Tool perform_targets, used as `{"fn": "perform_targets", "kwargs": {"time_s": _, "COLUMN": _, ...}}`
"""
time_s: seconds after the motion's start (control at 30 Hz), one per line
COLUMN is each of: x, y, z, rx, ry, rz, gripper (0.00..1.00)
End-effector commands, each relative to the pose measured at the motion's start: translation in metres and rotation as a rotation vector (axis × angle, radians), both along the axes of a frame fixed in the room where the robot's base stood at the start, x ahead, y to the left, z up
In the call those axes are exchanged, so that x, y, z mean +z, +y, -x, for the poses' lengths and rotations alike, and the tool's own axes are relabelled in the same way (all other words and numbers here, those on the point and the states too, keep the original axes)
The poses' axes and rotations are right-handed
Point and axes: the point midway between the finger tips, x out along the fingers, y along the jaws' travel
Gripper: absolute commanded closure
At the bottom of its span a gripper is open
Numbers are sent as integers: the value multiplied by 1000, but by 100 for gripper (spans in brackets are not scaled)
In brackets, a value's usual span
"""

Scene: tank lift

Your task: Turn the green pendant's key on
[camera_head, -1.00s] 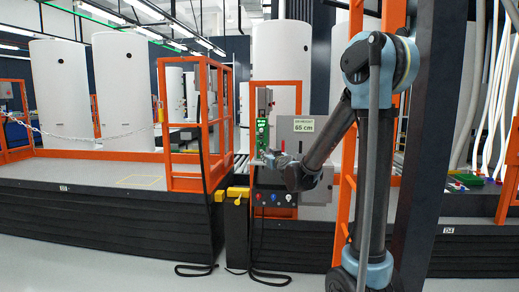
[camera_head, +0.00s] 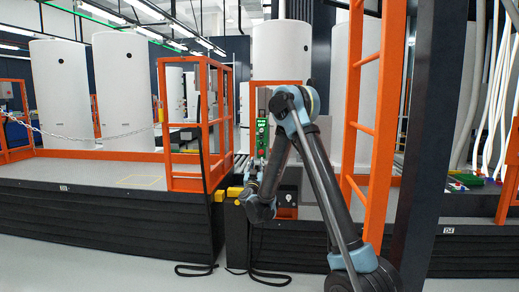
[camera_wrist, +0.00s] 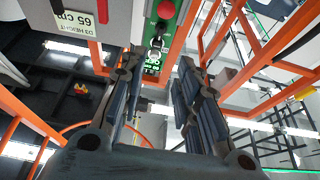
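The key's exact angle is too small to tell. My gripper (camera_wrist: 158,66) is open and empty, its two fingers spread on either side of the pendant's line of sight. In the head view my gripper (camera_head: 251,178) is below the pendant, small and partly hidden by my wrist. I see no contact with the key.
A grey box with a "65 cm" sign (camera_wrist: 78,20) is beside the pendant in the wrist view. An orange ladder-like frame (camera_head: 368,120) stands close to my arm on the right. Yellow blocks (camera_head: 235,192) sit on the platform edge, with dark cables below.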

Motion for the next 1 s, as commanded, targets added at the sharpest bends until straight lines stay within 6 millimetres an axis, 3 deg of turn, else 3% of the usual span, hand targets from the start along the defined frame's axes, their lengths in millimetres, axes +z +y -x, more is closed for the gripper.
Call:
{"fn": "perform_targets", "kwargs": {"time_s": 0.17, "x": 7, "y": -2, "z": -17, "rx": -4, "ry": -1, "rz": -1, "gripper": 70}}
{"fn": "perform_targets", "kwargs": {"time_s": 1.0, "x": 60, "y": -6, "z": -145, "rx": -1, "ry": -1, "rz": 0, "gripper": 70}}
